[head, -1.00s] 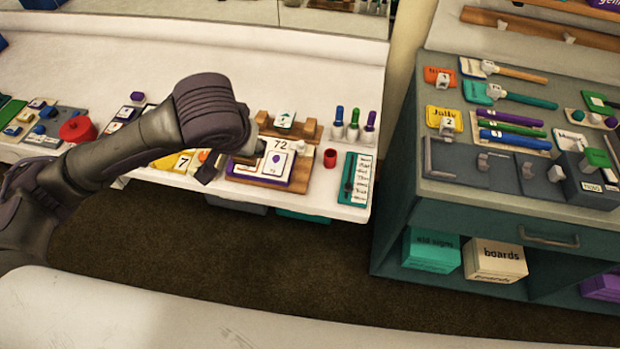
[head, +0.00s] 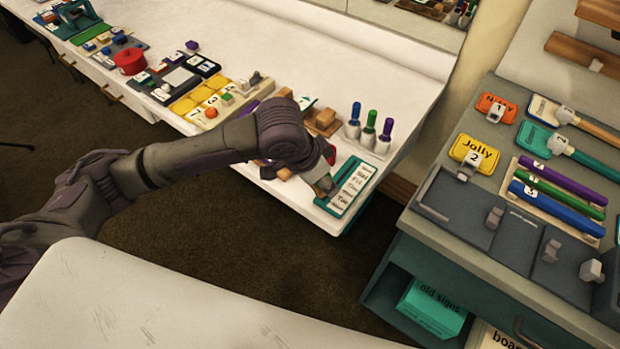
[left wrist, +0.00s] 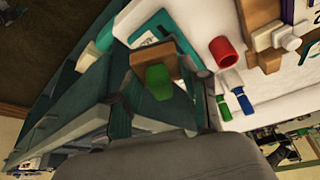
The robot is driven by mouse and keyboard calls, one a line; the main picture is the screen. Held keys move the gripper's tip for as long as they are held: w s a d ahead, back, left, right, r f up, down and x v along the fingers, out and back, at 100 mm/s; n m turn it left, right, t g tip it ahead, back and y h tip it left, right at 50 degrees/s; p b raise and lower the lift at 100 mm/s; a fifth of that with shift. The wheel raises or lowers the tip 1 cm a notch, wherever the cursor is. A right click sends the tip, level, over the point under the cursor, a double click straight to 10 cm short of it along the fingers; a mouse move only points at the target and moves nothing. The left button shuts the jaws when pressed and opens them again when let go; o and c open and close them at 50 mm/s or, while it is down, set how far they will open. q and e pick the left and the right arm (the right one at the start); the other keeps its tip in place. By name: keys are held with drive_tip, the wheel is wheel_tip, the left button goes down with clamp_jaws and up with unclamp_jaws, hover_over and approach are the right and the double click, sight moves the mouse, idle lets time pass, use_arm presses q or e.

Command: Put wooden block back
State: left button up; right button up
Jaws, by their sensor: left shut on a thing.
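My left gripper (head: 324,186) comes in from the left in the head view. It hangs at the left end of the teal label tray (head: 366,172) near the table's front right corner. In the left wrist view, the left gripper (left wrist: 160,85) is shut on a brown wooden block (left wrist: 152,64). A rounded green piece (left wrist: 158,83) shows against the block; I cannot tell if it is part of it. In the head view the held block is mostly hidden by the gripper. My right gripper is not in view.
A wooden stand (head: 324,122) and upright blue, green and purple markers (head: 370,124) stand behind my gripper. A red cup (left wrist: 224,52) is close by in the wrist view. A grey-topped cabinet (head: 440,220) with signs and rods stands to the right, across a gap.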

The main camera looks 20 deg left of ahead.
use_arm(q)
drive_tip(key=w+a+f, duration=0.4)
drive_tip(key=w, duration=0.1)
drive_tip(key=shift+a, duration=0.35)
drive_tip(key=shift+w+a+f, duration=0.15)
drive_tip(key=shift+w+f, duration=0.1)
drive_tip(key=shift+a+f, duration=0.1)
drive_tip(key=shift+f, duration=0.15)
wheel_tip(320, 180, down, 4)
drive_tip(key=shift+r+p, duration=0.2)
drive_tip(key=shift+p, duration=0.1)
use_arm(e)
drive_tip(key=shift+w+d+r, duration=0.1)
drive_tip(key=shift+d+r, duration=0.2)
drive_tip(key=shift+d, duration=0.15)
use_arm(q)
drive_tip(key=shift+f, duration=0.15)
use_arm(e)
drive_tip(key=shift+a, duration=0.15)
use_arm(q)
drive_tip(key=o, duration=0.8)
drive_tip(key=shift+c, duration=0.2)
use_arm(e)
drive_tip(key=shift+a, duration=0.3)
